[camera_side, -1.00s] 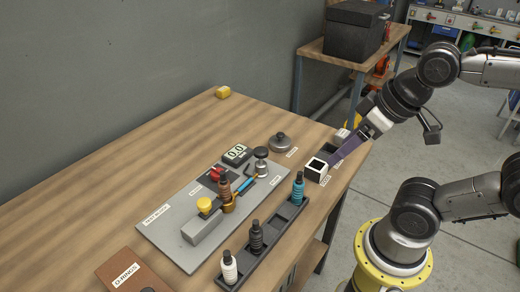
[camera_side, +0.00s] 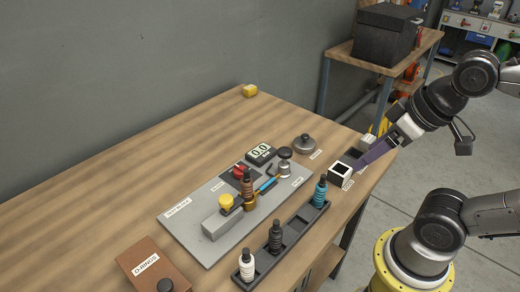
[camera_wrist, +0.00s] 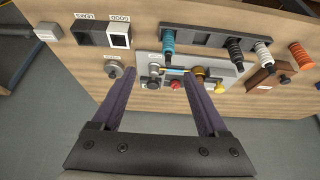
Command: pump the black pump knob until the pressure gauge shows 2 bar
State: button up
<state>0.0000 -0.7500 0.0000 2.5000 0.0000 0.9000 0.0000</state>
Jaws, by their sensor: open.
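The pump stands at the back right corner of the grey test block plate (camera_side: 190,222) in the side view, with its black pump knob (camera_side: 285,153) upright on top. The pressure gauge (camera_side: 260,153) beside it shows 0.0. My gripper (camera_side: 361,166) is off to the right by the bench edge, apart from the pump, with nothing held. In the wrist view my gripper (camera_wrist: 160,75) has its two purple fingers spread wide, and the plate (camera_wrist: 215,78) lies beyond the fingertips. The gauge reading cannot be made out there.
A red knob (camera_side: 240,171), a brown-topped fitting and a yellow knob (camera_side: 226,201) stand on the plate. A dark rack (camera_side: 292,235) holds several bottle-like fittings in front. A white-rimmed box (camera_side: 341,174) and a grey round lid (camera_side: 304,144) sit near my gripper.

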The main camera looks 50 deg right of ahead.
grip_shut()
dwell(0.3)
dwell(1.4)
